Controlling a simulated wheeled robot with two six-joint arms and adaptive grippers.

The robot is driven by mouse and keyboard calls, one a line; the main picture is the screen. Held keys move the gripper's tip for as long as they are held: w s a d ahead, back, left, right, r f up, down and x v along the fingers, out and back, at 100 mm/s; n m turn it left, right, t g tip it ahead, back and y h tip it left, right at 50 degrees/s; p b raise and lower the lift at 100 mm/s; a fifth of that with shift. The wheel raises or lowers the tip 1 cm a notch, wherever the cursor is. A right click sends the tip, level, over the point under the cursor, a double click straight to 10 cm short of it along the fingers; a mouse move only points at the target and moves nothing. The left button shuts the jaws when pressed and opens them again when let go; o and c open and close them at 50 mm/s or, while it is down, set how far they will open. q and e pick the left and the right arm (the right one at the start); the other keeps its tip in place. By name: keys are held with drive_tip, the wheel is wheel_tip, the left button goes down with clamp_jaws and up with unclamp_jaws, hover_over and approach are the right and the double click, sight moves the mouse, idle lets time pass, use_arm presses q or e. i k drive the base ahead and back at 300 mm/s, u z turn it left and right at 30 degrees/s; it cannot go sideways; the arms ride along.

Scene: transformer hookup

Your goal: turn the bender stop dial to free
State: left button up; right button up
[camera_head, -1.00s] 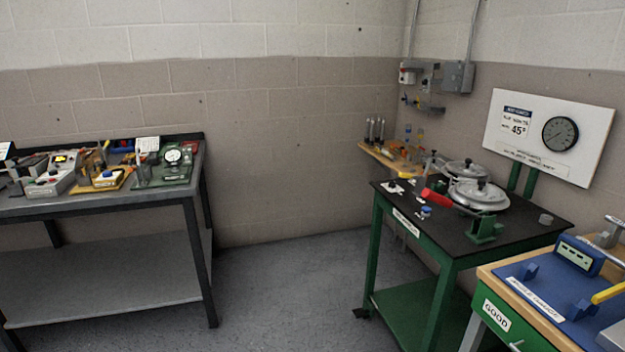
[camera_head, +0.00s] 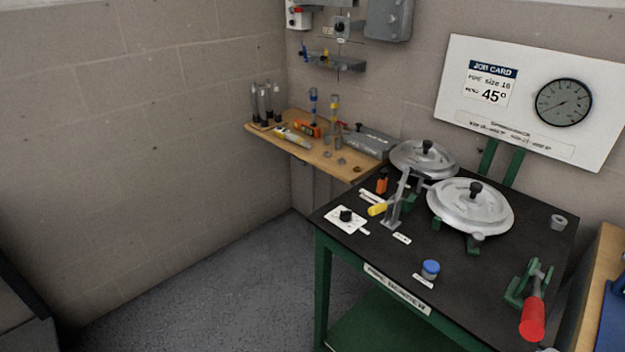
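The bender bench (camera_head: 345,240) has a black top and green legs and stands at the right. On its left corner a black knob (camera_head: 346,215) sits on a white plate with dark marks; it looks like a dial. The marks are too small to read, so I cannot tell its setting. A blue-topped knob (camera_head: 431,267) stands near the front edge beside a small white label. Two round silver formers (camera_head: 470,208) with black knobs sit at the back. A yellow-tipped lever (camera_head: 392,208) stands between the dial plate and the formers. Neither gripper is in view.
A red-handled green clamp (camera_head: 532,305) sits at the bench's right front. A wooden shelf (camera_head: 300,148) with tools is behind left. The job card board (camera_head: 530,105) reads 45° and carries a gauge. The floor (camera_head: 240,285) left of the bench is clear.

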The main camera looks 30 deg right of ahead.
sight(345, 216)
drive_tip(key=i, duration=1.1)
drive_tip(key=z, duration=2.45)
